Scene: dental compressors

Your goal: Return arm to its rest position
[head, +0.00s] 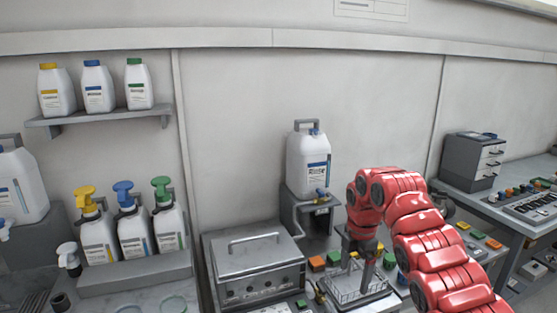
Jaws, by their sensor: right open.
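My right arm (425,235) is red and comes in from the lower right, bent at the top. Its gripper (357,270) points down over a small wire basket or tray (352,296). The two dark fingers are apart, and I see nothing held between them. I cannot tell whether the fingertips touch the basket. My left gripper is not in view.
A grey metal box with a handle (255,265) stands left of the gripper. A white jug (308,165) sits on a stand behind. Orange and green blocks (317,263) lie close by. Pump bottles (132,228) stand left, a drawer unit (475,160) right. Space above is clear.

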